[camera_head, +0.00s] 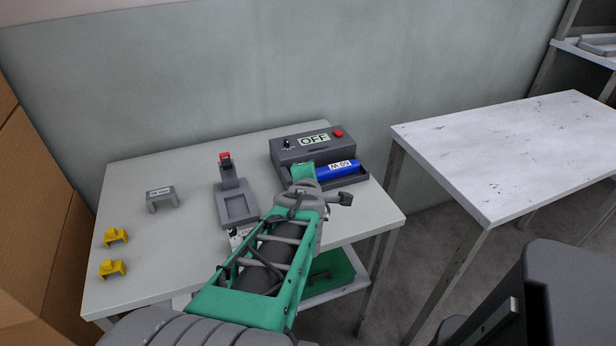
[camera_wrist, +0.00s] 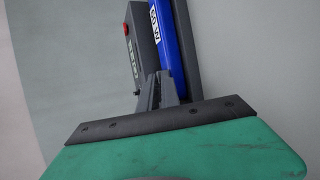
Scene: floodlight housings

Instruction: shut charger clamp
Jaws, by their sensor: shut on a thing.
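The charger (camera_head: 300,150) is a dark grey box at the back of the table. Its display reads OFF, with a red button to the right and a small switch to the left. A blue cylinder (camera_head: 338,170) with a white label lies in the charger's front tray. My green gripper (camera_head: 304,174) is at the left end of this cylinder. In the wrist view, the gripper's narrow fingers (camera_wrist: 165,84) are close together at the near end of the blue cylinder (camera_wrist: 172,45). The gripper is shut on the clamp there, which the fingers and palm mostly hide.
A grey fixture (camera_head: 236,204) with a red-tipped upright stands left of my arm. A grey bracket (camera_head: 162,198) and two yellow clips (camera_head: 115,236) (camera_head: 111,268) sit on the left. A bare white table (camera_head: 500,150) stands to the right, across a gap.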

